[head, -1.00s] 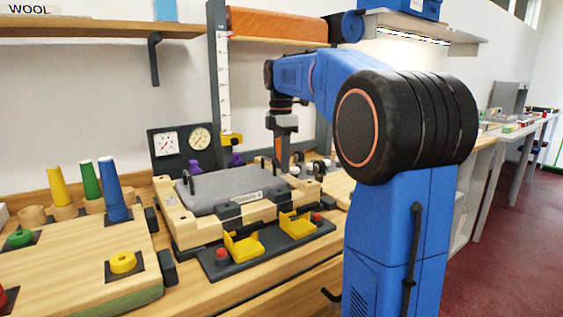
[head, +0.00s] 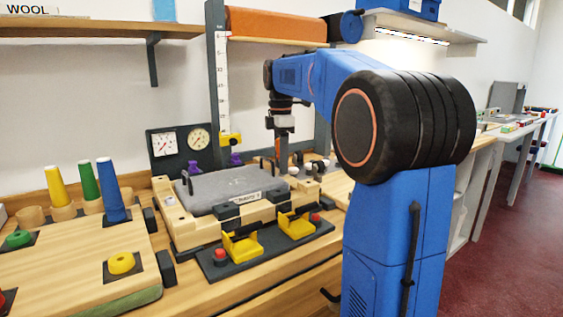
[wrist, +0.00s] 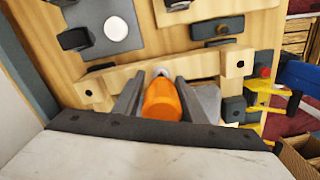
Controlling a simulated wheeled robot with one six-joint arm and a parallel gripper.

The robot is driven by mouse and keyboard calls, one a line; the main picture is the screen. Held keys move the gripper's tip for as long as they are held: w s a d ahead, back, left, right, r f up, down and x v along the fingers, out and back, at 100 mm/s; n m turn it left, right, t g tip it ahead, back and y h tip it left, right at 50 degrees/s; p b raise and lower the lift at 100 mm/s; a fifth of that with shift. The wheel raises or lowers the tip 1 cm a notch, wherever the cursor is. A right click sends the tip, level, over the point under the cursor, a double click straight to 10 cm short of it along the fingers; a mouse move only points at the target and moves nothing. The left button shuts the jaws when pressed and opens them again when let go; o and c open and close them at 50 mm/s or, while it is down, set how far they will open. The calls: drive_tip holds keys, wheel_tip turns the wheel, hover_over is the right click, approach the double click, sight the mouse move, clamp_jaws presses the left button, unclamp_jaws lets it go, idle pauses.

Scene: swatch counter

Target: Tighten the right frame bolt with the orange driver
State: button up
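My gripper (head: 283,158) points down at the right end of the wooden frame (head: 185,228), which carries a grey pad (head: 225,188). In the wrist view my two dark fingers (wrist: 160,92) stand on either side of the orange driver (wrist: 163,104) and appear closed against its handle. The driver's far end lies over a wooden rail (wrist: 210,69) of the frame. Dark round holes or bolts show at the rail's ends, one on the right (wrist: 240,64). The driver's tip is hidden, so I cannot tell whether it sits in the bolt.
Yellow brackets (head: 245,248) and red buttons (head: 221,254) line the frame's front. Yellow, green and blue cones (head: 112,192) stand on the left board. Gauges (head: 198,139) and a post (head: 212,75) stand behind. Open floor (head: 510,240) lies to the right.

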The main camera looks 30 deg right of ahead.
drive_tip(key=n, duration=0.6)
drive_tip(key=shift+n, duration=0.4)
drive_tip(key=n, duration=0.3)
drive_tip(key=shift+s+a+n, duration=0.1)
drive_tip(key=shift+n, duration=0.3)
drive_tip(key=n, duration=0.3)
drive_tip(key=shift+f+n, duration=0.1)
drive_tip(key=shift+n, duration=0.3)
drive_tip(key=shift+s, duration=0.1)
drive_tip(key=c, duration=0.9)
drive_tip(key=m, duration=0.6)
drive_tip(key=shift+m, duration=0.4)
clamp_jaws()
drive_tip(key=m, duration=0.7)
drive_tip(key=shift+w, duration=0.3)
drive_tip(key=shift+r, duration=3.35)
